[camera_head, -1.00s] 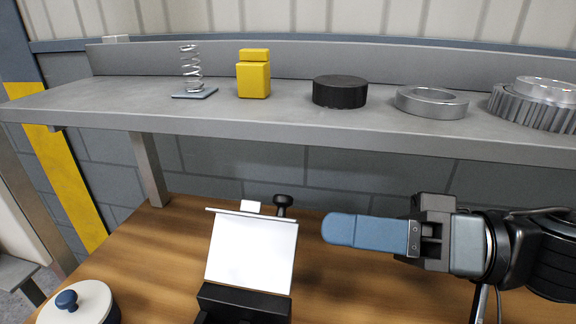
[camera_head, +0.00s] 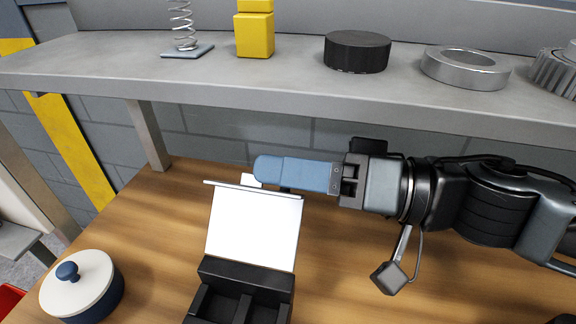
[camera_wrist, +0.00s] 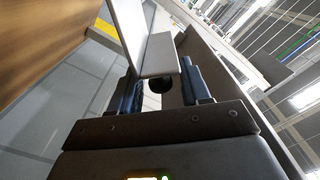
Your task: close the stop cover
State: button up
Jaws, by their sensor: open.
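The stop cover looks to be the white flat panel (camera_head: 252,228) standing raised and tilted on a black open box (camera_head: 245,275) on the wooden table. A small white tab (camera_head: 251,181) shows behind its top edge. My gripper (camera_head: 262,170) reaches in from the right, its blue fingers just above and behind the panel's top edge. In the wrist view the fingers of my gripper (camera_wrist: 160,85) are apart, with the white panel (camera_wrist: 128,28) and its lip ahead. A dark round knob (camera_wrist: 160,86) shows between the fingers. Whether anything touches is unclear.
A grey shelf (camera_head: 300,100) runs above the back of the table, holding a spring, a yellow block (camera_head: 254,36), a black disc (camera_head: 357,52) and a metal ring (camera_head: 465,68). A white-lidded round pot (camera_head: 82,285) stands at front left. The table right of the box is largely clear.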

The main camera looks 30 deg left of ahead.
jog(key=shift+c, duration=0.2)
jog(key=c, duration=0.4)
jog(key=shift+f, duration=0.15)
grip_shut()
